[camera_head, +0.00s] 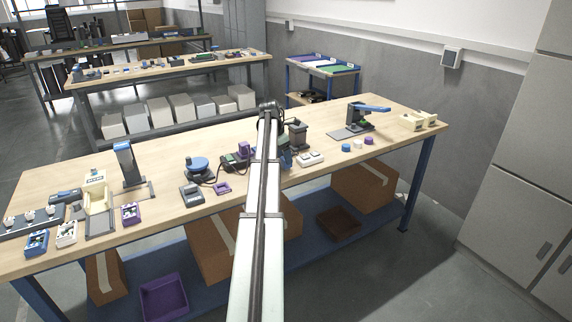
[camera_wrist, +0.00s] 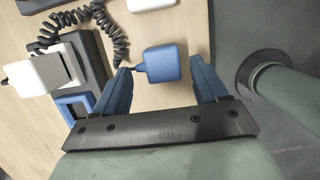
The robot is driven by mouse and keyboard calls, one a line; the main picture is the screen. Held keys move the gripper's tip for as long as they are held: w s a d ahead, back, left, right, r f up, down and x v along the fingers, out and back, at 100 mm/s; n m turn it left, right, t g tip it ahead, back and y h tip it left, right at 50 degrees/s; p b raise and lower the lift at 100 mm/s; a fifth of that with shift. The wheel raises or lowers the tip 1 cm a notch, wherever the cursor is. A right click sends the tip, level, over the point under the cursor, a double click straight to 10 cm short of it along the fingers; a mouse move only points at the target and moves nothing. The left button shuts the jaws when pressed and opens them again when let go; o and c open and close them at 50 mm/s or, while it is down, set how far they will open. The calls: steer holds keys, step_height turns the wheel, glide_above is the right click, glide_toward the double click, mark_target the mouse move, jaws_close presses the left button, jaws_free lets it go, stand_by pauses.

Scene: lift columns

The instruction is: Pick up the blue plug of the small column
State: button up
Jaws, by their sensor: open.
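In the wrist view a blue plug (camera_wrist: 162,63), a small rounded block with a narrow stub on its left, shows against the wooden table. My gripper (camera_wrist: 160,68) is open, with one blue finger on each side of the plug. A gap shows on both sides, and the plug is not gripped. I cannot tell how far the fingertips are above the table. In the head view my arm crosses the middle of the table and hides most of this spot; the plug cannot be made out there. I cannot tell which unit is the small column.
In the wrist view a coiled black cable (camera_wrist: 119,32) lies left of the plug, and a dark unit with a white block (camera_wrist: 53,67) stands farther left. A white block (camera_wrist: 150,4) is at the top. The table edge is close on the right.

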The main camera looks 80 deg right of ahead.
steer(key=x, duration=0.4)
steer(key=shift+s+f, duration=0.1)
steer(key=shift+s, duration=0.2)
steer(key=c, duration=1)
step_height(320, 180, up, 10)
steer(key=shift+r, duration=0.1)
